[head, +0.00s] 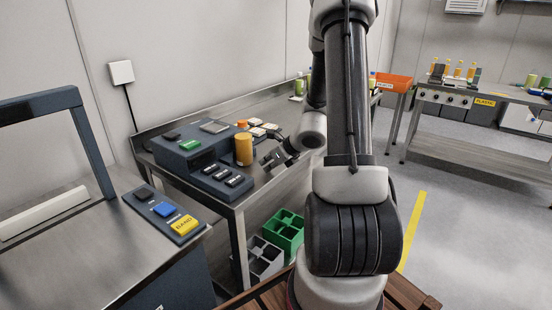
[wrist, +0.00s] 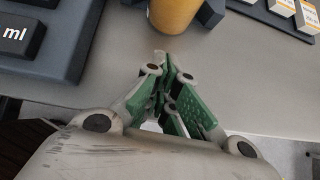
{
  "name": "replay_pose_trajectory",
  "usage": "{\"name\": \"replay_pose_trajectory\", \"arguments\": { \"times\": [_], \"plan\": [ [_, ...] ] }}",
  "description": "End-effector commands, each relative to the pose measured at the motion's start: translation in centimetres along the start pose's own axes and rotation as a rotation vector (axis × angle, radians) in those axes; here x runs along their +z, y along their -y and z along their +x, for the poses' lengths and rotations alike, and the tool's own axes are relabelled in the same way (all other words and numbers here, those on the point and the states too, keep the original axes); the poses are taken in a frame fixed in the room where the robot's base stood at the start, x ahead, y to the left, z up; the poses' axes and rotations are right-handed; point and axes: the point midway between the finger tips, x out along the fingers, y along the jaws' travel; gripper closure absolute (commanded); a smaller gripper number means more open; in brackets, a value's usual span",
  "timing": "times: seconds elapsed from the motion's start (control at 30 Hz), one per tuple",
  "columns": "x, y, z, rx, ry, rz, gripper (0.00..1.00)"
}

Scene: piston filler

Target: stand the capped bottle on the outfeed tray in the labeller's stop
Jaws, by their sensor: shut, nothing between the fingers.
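My gripper (wrist: 160,80) is shut and empty, its green-padded fingers together over the steel bench in the wrist view. In the head view my gripper (head: 267,161) is low over the same bench, just right of an amber cylinder (head: 243,149). That cylinder (wrist: 174,14) stands just beyond my fingertips, apart from them, its top cut off by the frame. It stands against a dark unit (head: 190,150) with keys. I cannot tell whether an orange piece (head: 241,124) behind it is its cap. I cannot make out which unit is the labeller, its stop or the outfeed tray.
Small white-topped blocks (head: 265,129) lie behind the cylinder. A green crate (head: 286,230) and a grey crate (head: 262,258) are under the bench. A control panel (head: 165,213) is at left. An orange bin (head: 392,82) and another bench (head: 470,140) with bottles are at right. Floor between is clear.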

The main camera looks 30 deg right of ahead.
Motion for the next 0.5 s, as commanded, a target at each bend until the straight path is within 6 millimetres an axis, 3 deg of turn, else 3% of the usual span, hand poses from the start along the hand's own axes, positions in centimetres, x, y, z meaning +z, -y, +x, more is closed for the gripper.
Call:
{"name": "replay_pose_trajectory", "arguments": {
  "times": [0.2, 0.5],
  "plan": [
    [2.2, 0.0, 2.2, 0.001, 0.001, -0.003, 1.0],
    [2.9, 0.0, 2.7, 0.0, 0.001, -0.001, 1.0]
  ]
}}
